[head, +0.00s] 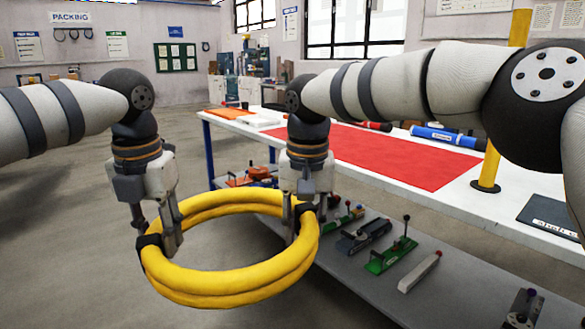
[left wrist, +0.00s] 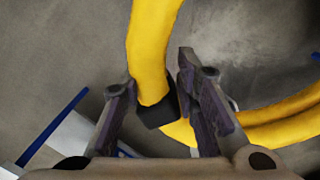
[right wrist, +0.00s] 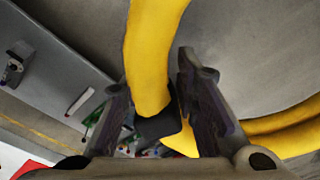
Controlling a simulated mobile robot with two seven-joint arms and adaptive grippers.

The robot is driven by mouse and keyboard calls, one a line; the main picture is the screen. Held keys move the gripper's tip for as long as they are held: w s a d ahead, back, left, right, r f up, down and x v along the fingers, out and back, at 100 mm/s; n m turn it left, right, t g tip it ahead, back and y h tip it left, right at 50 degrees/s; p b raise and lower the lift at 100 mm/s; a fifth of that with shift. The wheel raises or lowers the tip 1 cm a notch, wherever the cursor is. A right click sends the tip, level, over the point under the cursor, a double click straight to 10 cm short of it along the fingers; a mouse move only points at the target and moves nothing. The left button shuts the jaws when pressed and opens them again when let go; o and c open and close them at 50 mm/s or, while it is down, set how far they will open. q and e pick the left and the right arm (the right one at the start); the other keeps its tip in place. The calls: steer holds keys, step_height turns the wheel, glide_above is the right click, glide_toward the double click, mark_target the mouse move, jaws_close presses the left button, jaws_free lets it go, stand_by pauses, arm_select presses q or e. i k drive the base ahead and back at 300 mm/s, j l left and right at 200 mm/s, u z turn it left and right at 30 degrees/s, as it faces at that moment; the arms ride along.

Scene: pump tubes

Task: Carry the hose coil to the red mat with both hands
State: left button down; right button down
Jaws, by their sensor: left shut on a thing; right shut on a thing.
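The yellow hose coil (head: 235,283) hangs in the air in front of the table, held level between both grippers. My left gripper (head: 156,245) is shut on its left side at a black band (head: 149,242). My right gripper (head: 298,222) is shut on its right side at another black band. The coil also shows between the fingers in the left wrist view (left wrist: 150,50) and the right wrist view (right wrist: 150,60). The red mat (head: 385,153) lies flat on the white table top, behind and to the right of the coil. My right arm hides part of the mat's left side.
The white table (head: 470,205) has a grey lower shelf (head: 370,285) with several tools and clamps. A blue tube (head: 445,136) lies behind the mat. A yellow post (head: 490,165) stands right of the mat, near a dark panel (head: 550,215). Open floor lies at left.

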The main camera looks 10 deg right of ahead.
mark_target(357, 143)
steer(key=i, duration=3.45)
steer(key=i+z, duration=0.15)
steer(key=z, duration=0.35)
steer(key=i+j+z, duration=0.1)
steer(key=z, duration=0.35)
steer(key=i+z, duration=0.1)
steer(key=z, duration=1.4)
